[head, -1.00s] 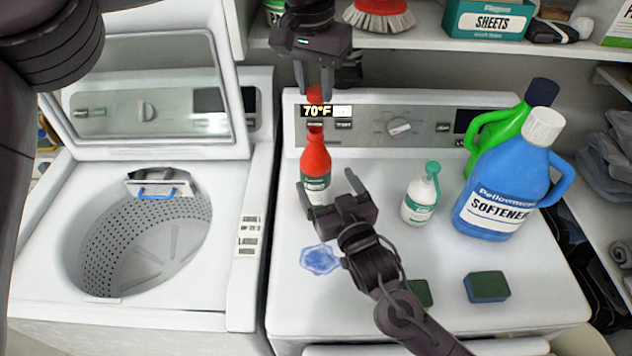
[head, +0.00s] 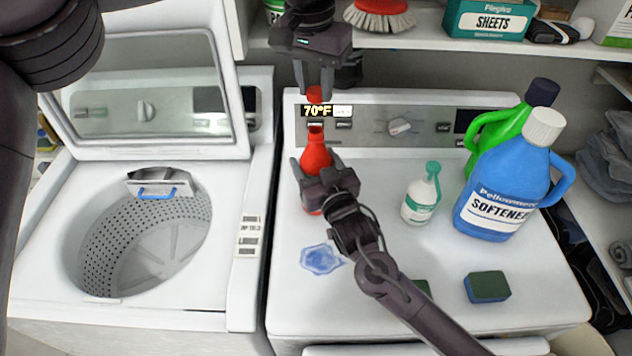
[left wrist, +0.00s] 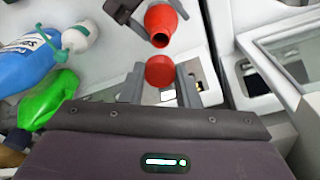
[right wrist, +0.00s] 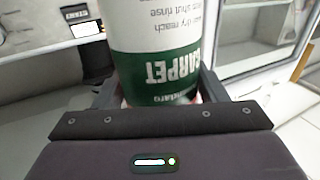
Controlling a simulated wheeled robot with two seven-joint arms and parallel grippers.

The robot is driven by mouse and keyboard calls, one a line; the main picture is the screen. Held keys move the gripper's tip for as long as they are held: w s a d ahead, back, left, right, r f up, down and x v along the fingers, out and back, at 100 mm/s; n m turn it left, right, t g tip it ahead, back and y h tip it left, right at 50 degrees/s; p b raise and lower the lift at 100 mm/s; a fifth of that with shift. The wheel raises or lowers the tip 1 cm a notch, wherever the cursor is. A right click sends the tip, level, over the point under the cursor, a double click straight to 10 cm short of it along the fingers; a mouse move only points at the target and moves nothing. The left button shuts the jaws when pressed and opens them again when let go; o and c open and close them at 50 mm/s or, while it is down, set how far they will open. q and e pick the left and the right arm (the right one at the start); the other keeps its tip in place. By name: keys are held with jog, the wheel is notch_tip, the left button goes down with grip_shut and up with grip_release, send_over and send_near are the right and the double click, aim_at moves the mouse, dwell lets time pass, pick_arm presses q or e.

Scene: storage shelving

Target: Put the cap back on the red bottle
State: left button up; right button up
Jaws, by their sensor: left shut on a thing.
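The red bottle (head: 317,150) stands upright and uncapped on the right-hand machine's white top. Its open mouth shows in the left wrist view (left wrist: 160,40). My left gripper (head: 313,92) is shut on the red cap (head: 315,96) and holds it above the bottle, apart from the mouth. The cap also shows between the fingers in the left wrist view (left wrist: 160,71). My right gripper (head: 315,170) is open, with one finger on each side of the bottle. The bottle's white and green label (right wrist: 157,60) fills the space between its fingers; contact is hard to tell.
A white spray bottle (head: 420,200), a blue softener jug (head: 500,190) and a green jug (head: 505,122) stand to the right. The open washer (head: 150,235) is at left.

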jog(key=c, duration=0.9)
pick_arm(q)
send_over(316, 130)
jog(key=shift+s+f, duration=0.15)
jog(key=shift+f, duration=2.3)
pick_arm(e)
jog(key=shift+c, duration=0.2)
pick_arm(q)
jog(key=shift+a, duration=0.1)
jog(key=shift+f, duration=0.95)
jog(key=shift+f, duration=0.5)
